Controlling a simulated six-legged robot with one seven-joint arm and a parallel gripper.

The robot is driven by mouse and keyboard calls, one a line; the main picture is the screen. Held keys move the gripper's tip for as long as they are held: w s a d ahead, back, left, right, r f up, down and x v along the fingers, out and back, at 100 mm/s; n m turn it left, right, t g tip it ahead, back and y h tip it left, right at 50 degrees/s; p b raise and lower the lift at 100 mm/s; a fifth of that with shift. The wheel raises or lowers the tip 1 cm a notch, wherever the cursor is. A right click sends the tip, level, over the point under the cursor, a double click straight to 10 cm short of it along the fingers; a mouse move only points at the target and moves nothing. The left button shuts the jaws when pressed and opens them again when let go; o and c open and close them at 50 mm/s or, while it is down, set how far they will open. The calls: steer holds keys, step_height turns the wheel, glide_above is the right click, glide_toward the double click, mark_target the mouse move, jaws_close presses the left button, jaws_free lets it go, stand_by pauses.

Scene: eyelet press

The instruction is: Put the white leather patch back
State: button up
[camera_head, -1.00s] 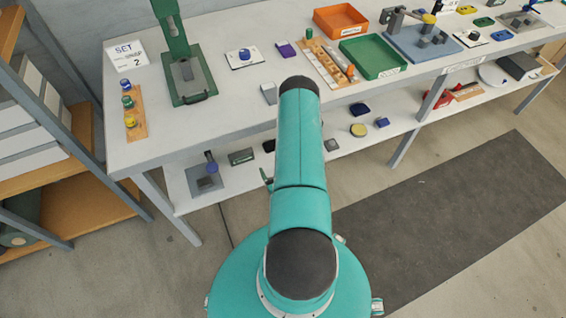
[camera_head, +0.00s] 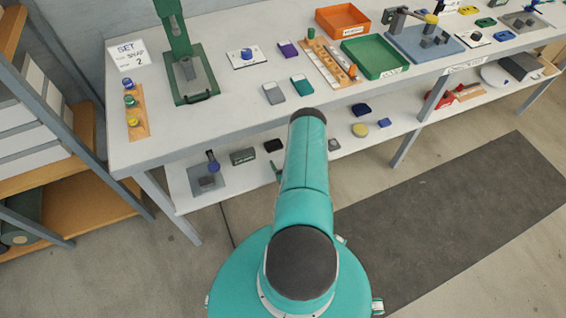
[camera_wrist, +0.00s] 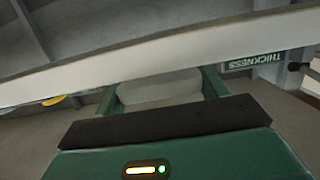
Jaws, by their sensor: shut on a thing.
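My gripper (camera_wrist: 160,82) shows in the wrist view, its two green fingers shut on a pale, rounded-edged patch that looks like the white leather patch (camera_wrist: 158,90). The patch is held off any surface, as far as I can see, near the long pale edge of the bench (camera_wrist: 190,50). In the head view my own arm hides the gripper and the patch.
On the bench top lie a grey patch (camera_head: 273,93) and a teal patch (camera_head: 301,85). A green press (camera_head: 185,65) stands at left; green (camera_head: 375,72) and orange (camera_head: 343,35) trays stand farther back. The lower shelf holds a yellow round piece (camera_head: 360,130) and dark blocks.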

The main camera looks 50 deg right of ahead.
steer(key=shift+f, duration=0.6)
steer(key=o, duration=1)
steer(key=shift+s+d, duration=0.1)
steer(key=shift+r, duration=0.3)
steer(key=v, duration=1.2)
steer(key=shift+r, duration=0.4)
